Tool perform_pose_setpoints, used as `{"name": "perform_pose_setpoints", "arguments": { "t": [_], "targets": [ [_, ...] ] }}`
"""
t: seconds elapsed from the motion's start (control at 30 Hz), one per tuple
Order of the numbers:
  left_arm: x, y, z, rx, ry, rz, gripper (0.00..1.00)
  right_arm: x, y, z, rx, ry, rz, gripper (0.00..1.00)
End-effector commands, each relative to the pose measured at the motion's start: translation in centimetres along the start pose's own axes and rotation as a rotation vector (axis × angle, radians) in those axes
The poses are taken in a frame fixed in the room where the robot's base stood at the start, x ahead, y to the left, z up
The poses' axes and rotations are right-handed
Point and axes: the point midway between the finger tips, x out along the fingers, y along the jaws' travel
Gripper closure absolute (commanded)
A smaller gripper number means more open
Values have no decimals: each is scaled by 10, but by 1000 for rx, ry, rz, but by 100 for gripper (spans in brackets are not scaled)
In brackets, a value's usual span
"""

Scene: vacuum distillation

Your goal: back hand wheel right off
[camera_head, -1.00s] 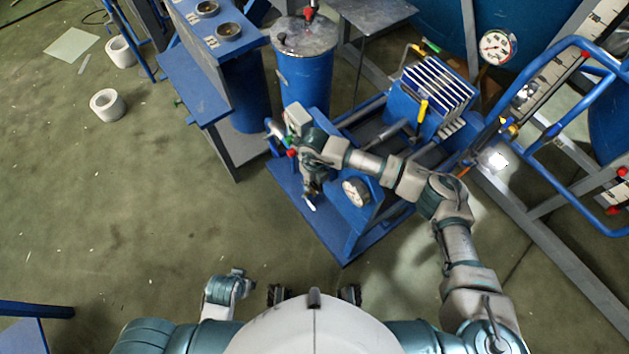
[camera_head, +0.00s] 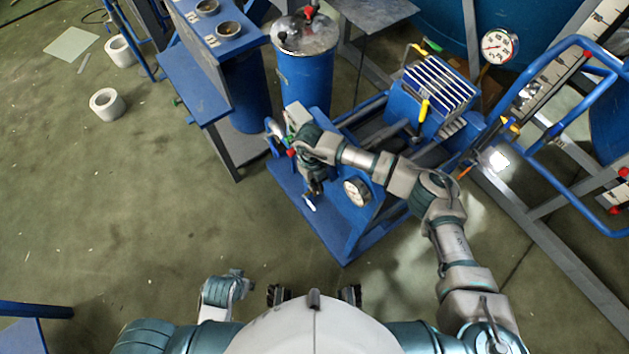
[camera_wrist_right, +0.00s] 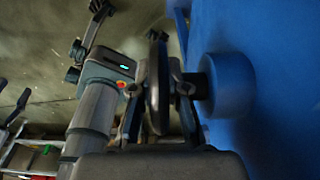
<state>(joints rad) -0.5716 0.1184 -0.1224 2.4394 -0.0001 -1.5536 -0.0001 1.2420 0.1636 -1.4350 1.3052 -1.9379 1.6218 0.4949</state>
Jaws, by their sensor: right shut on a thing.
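The hand wheel shows edge-on as a dark grey disc (camera_wrist_right: 156,85) in the right wrist view. It is joined by a short shaft to a round blue hub (camera_wrist_right: 228,85) on a blue panel. My right gripper (camera_wrist_right: 160,120) is shut on the hand wheel, with one finger on each side of it. In the head view my right gripper (camera_head: 314,183) hangs by the blue stand, and my arm hides most of the wheel. My left arm (camera_head: 225,291) is folded low in the head view; the state of its gripper is unclear.
The blue stand (camera_head: 350,245) carries a white gauge (camera_head: 356,192) close to my right wrist. A blue drum (camera_head: 305,78) stands behind it, and a finned blue unit (camera_head: 436,88) is to the right. Floor at the left is mostly clear, with white rolls (camera_head: 107,104).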

Motion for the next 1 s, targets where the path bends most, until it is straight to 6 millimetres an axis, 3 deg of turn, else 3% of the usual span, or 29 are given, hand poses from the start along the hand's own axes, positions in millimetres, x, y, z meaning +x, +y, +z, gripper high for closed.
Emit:
{"name": "perform_pose_setpoints", "arguments": {
  "t": [0.27, 0.3, 0.37, 0.4, 0.77, 1.0],
  "targets": [
    [-3, 0, 2, -1, 0, 1, 60, 0, 0, 0, 0, 8, 1, 100],
    [-3, 0, 2, -1, -1, 0, 60, 0, 0, 0, 0, 8, 1, 78],
    [-3, 0, 2, -1, -1, 0, 60, 0, 0, 0, 0, 7, 1, 63],
    [-3, 0, 2, -1, -1, 0, 60, 0, 0, 0, 0, 7, 1, 60],
    [-3, -1, 1, 1, 3, -2, 60, -8, 0, 1, 0, 5, 1, 60],
    [-3, 0, 1, 0, 4, -1, 60, -55, 0, 2, 0, 2, -1, 60]
  ]
}}
